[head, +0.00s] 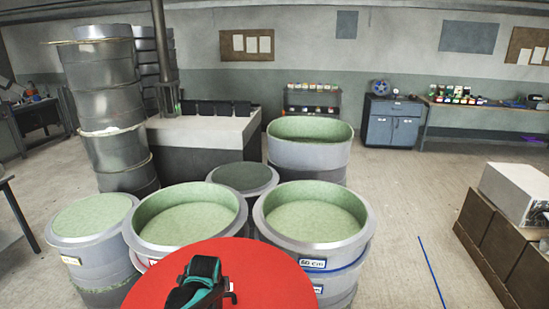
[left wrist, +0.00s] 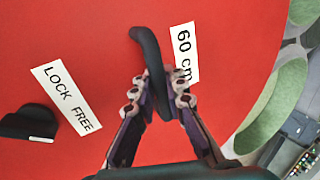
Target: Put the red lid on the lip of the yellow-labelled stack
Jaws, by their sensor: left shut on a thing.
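The red lid (head: 265,270) is at the bottom middle of the head view, in front of and overlapping the near stacks. It fills most of the left wrist view (left wrist: 230,50), with labels reading "60 cm" and "LOCK FREE". My left gripper (left wrist: 157,88) is shut on the lid's black curved handle (left wrist: 146,45); the gripper (head: 205,285) also shows in the head view. The yellow-labelled stack (head: 90,250) stands at the left, with a pale green inside and a grey lip (head: 62,241). The lid appears apart from that stack, to its right. My right gripper is not in view.
A middle green-lined stack (head: 190,215) and a blue-labelled "60 cm" stack (head: 315,250) stand close to the right of the yellow-labelled one. A dark-topped drum (head: 243,178) is behind. Tall grey stacked moulds (head: 110,110) rise at back left.

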